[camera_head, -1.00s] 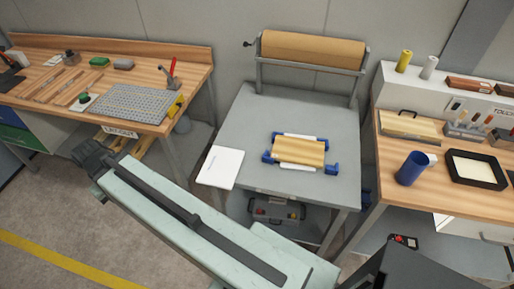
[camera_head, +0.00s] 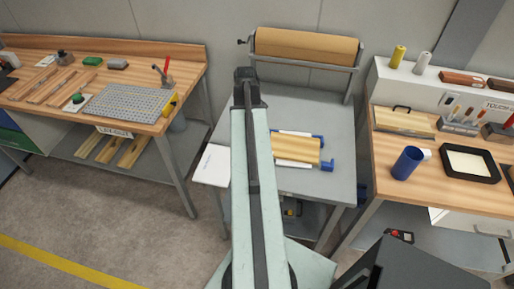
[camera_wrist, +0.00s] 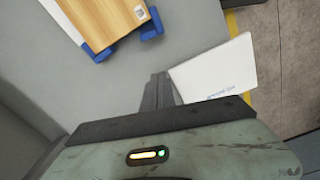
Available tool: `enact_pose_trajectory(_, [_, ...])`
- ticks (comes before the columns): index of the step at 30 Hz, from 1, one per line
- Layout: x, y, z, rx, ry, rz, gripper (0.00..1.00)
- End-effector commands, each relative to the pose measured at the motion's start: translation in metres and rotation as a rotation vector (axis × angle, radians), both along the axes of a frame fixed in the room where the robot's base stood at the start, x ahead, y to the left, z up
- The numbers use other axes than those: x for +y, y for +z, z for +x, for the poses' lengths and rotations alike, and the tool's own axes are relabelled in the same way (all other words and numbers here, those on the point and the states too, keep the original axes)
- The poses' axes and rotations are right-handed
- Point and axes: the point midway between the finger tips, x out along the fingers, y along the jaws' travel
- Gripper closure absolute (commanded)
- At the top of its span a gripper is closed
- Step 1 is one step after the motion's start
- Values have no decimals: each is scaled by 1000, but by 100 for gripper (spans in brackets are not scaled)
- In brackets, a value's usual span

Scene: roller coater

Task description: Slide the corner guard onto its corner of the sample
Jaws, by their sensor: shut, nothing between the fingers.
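The sample, a pale wooden panel (camera_head: 297,150), lies on the grey table, with white strips along its far and near sides. A blue corner guard (camera_head: 328,165) sits by its near right corner; more blue shows at the far right. My arm hides the panel's left end in the head view. In the wrist view the panel (camera_wrist: 105,18) is at upper left, with one blue guard (camera_wrist: 98,52) at its lower edge and another (camera_wrist: 152,24) at its right corner. My gripper (camera_wrist: 158,80) is shut and empty, apart from both. It also shows in the head view (camera_head: 246,76).
A white sheet (camera_head: 212,165) lies left of the panel, near the table edge. A large tan roller (camera_head: 306,46) stands at the back. Side benches hold a perforated plate (camera_head: 128,102), a blue cup (camera_head: 407,163) and a black tray (camera_head: 469,163). Bare grey tabletop (camera_head: 320,115) lies behind the panel.

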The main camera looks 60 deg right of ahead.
Motion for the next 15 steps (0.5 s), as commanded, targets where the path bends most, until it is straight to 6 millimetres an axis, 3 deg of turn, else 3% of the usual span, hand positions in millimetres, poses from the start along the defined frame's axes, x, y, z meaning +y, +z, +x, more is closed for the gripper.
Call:
enact_pose_trajectory(8, [0,-16,0,0,-1,0,100])
enact_pose_trajectory(15, [0,-62,0,0,-2,0,100])
